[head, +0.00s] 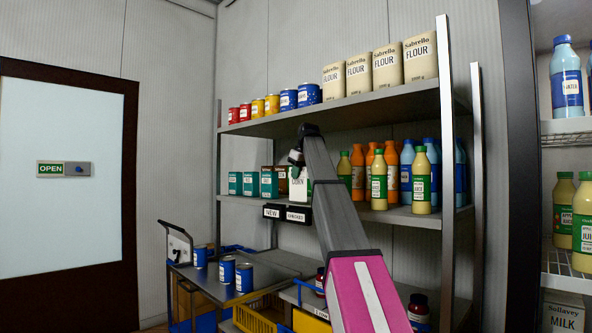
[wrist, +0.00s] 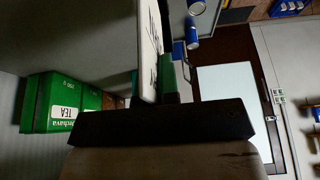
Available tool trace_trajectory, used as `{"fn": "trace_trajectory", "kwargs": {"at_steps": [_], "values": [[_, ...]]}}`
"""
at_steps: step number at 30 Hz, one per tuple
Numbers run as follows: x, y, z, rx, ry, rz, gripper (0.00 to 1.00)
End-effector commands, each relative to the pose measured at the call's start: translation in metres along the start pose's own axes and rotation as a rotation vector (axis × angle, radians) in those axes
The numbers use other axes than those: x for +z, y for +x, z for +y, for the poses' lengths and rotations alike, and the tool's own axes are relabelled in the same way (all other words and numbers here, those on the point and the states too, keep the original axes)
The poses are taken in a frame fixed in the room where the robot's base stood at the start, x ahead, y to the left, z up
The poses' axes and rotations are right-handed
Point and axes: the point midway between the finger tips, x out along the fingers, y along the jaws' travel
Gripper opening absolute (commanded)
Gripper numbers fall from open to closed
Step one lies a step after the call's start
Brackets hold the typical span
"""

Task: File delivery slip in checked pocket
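My gripper (head: 297,158) is at the left end of my arm, in front of the middle shelf, pointing down. It is shut on the white delivery slip (head: 300,188), which hangs upright below it with dark print on its face. In the wrist view the slip (wrist: 150,45) is seen nearly edge-on, rising from between the fingers (wrist: 160,88). Two black pockets sit on the shelf's front edge: one labelled NEW (head: 272,212) and, to its right, one whose small label seems to read CHECKED (head: 297,216). The slip is just above the right one; whether they touch cannot be told.
Teal boxes (head: 251,184) stand left of the slip; green tea boxes (wrist: 62,103) show in the wrist view. Juice bottles (head: 379,182) stand to the right. Flour bags (head: 387,66) and cans fill the upper shelf. A cart (head: 205,285) with blue cans stands below left.

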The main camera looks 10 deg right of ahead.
Motion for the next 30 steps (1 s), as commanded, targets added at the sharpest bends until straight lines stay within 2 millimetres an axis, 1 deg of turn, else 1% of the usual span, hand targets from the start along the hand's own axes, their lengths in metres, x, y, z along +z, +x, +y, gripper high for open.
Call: {"fn": "trace_trajectory", "kwargs": {"at_steps": [11,30], "values": [[0.005,0.012,0.0,-0.001,-0.001,0.0,0.0],[0.02,0.047,0.0,-0.001,0.0,0.0,0.0]]}}
